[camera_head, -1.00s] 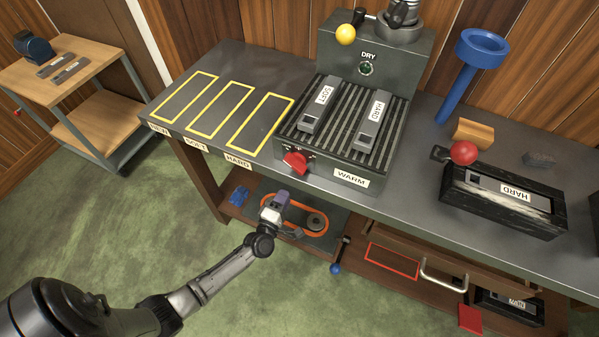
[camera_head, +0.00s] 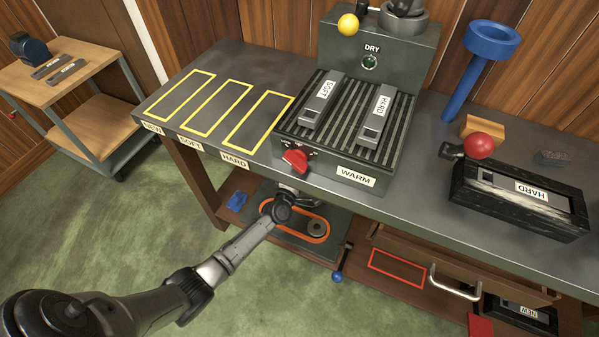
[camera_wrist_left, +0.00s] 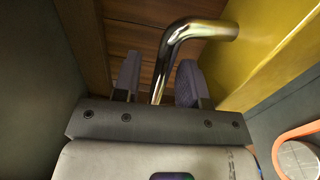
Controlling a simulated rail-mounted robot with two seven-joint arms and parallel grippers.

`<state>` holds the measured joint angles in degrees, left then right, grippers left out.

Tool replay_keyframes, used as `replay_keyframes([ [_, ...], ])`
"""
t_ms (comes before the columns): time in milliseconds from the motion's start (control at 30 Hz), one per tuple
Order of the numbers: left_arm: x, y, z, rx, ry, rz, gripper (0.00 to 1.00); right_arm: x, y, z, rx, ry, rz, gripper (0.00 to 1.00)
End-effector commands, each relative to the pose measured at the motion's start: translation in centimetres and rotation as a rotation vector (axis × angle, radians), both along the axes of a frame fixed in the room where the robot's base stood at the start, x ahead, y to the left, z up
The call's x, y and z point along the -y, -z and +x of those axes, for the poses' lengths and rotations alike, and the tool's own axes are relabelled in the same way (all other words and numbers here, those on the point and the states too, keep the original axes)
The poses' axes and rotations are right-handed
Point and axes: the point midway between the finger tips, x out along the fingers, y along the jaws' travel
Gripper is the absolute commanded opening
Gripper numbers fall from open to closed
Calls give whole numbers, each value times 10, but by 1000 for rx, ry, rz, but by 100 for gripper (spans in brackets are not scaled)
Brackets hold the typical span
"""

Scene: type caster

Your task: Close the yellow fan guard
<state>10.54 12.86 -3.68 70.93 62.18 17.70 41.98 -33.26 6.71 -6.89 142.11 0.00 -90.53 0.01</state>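The yellow fan guard (camera_wrist_left: 262,55) fills the upper right of the left wrist view as a flat yellow panel. I cannot make it out in the head view. A shiny bent metal handle (camera_wrist_left: 200,29) stands beside it and passes between the two grey-purple fingers of my left gripper (camera_wrist_left: 157,80). The fingers are apart, with gaps showing on both sides of the bar. In the head view my left arm (camera_head: 245,243) reaches under the bench's front edge, which hides the fingers. My right gripper is not in view.
Above is the bench (camera_head: 240,60) with a WARM grille unit (camera_head: 335,150) and its red knob (camera_head: 295,160). Below is a shelf with an orange-outlined plate (camera_head: 318,225). A blue-knobbed lever (camera_head: 338,277) and an open drawer (camera_head: 440,257) are to the right.

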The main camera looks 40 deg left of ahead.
Motion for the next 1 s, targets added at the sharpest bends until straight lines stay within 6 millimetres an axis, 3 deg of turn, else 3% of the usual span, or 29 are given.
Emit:
replay_keyframes([
  [233, 0, 0, 0, 0, 0, 1, 38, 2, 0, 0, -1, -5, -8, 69],
  [633, 0, 0, 0, 1, 0, 1, 0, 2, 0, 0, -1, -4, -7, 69],
  [1000, 0, 0, -1, 1, 0, 1, 0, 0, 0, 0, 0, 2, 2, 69],
])
